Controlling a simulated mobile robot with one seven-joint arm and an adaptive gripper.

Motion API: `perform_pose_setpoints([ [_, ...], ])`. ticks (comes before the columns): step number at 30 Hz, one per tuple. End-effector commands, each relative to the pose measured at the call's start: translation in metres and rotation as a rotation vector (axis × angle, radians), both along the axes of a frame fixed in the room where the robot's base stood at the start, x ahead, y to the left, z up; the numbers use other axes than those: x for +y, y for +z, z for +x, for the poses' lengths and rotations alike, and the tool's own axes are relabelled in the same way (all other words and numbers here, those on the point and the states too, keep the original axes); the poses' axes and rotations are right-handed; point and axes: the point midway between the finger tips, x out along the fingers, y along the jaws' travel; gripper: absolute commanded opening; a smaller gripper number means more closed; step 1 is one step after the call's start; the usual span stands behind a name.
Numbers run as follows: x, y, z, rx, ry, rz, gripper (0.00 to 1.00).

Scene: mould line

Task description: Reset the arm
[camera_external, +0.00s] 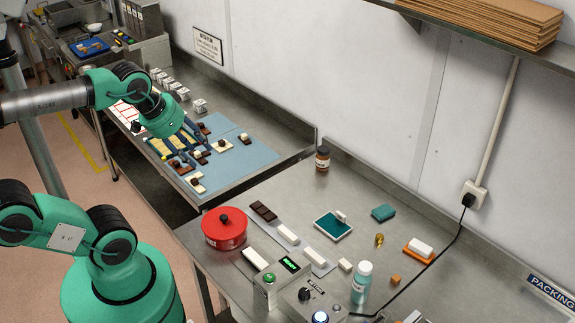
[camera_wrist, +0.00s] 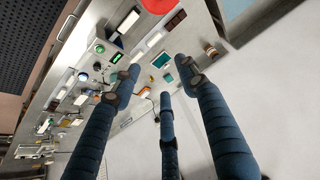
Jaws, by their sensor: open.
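My green arm reaches in from the left in the external view, bent downward at the wrist. My gripper (camera_external: 186,150) is over the left table, above or at the near part of a blue mat (camera_external: 258,156); its exact height cannot be told. In the wrist view my gripper (camera_wrist: 160,76) shows three dark blue fingers spread apart, with nothing held between them. Small brown and cream pieces (camera_external: 222,143) lie on the mat around the fingers, and some are partly hidden by them.
The right table holds a red pot (camera_external: 224,228), a control box (camera_external: 290,265), a teal tray (camera_external: 333,226), a white-capped bottle (camera_external: 362,282) and a brown jar (camera_external: 322,159). Small white boxes (camera_external: 200,106) line the left table's back. A shelf with cardboard (camera_external: 490,20) overhangs the upper right.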

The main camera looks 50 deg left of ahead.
Motion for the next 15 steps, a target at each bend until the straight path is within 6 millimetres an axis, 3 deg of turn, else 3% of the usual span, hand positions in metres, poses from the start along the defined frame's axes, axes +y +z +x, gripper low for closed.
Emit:
perform_pose_setpoints([
  [15, 0.0, -0.082, 0.0, 0.0, 0.0, 0.0, 0.43],
])
